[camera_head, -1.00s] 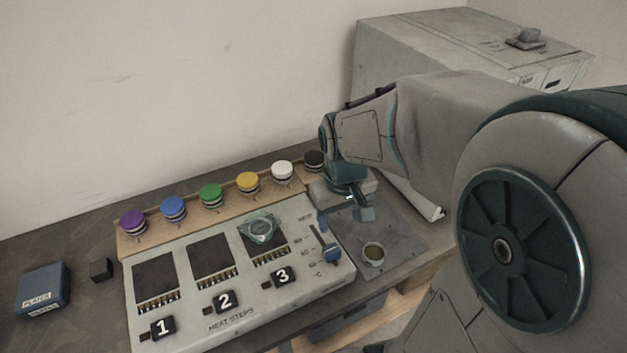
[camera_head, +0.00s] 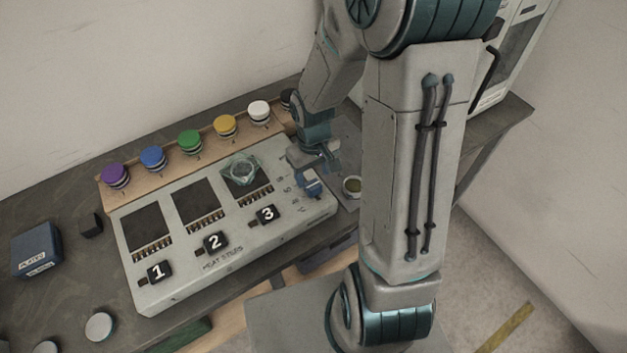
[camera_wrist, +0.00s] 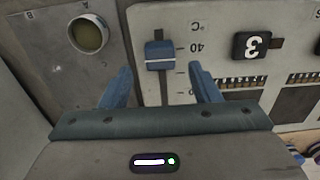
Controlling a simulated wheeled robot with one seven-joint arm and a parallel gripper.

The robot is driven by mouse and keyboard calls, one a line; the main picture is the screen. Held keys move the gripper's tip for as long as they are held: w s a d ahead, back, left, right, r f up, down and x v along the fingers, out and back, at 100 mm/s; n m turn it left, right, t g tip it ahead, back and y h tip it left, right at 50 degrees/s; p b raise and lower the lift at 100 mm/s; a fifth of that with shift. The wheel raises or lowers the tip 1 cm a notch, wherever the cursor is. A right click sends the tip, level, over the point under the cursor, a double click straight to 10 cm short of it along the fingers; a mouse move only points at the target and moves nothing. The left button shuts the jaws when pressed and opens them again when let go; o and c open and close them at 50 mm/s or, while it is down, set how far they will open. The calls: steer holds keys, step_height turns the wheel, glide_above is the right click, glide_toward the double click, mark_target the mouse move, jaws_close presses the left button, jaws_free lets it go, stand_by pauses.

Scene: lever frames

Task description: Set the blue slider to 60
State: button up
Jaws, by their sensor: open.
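The blue slider (camera_wrist: 160,53) sits in a slot on the front right part of the grey panel. In the wrist view the number 40 is printed beside it, and a white line crosses its handle; the exact reading is unclear. In the head view the slider (camera_head: 311,184) is partly close behind my gripper (camera_head: 318,165). In the wrist view my gripper (camera_wrist: 160,68) is open, its two blue fingers on either side of the slot, apart from the slider. The slot runs on between the fingers and is hidden under the gripper body.
The panel (camera_head: 190,273) has three dark squares with black tags 1, 2 and 3 (camera_head: 267,214). A glass dish (camera_head: 242,171) lies on the third square. A small cup (camera_head: 352,184) stands right of the slider. Several coloured knobs (camera_head: 190,140) line the back.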

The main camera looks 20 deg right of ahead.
mark_target(313, 184)
steer(key=shift+f, duration=2.25)
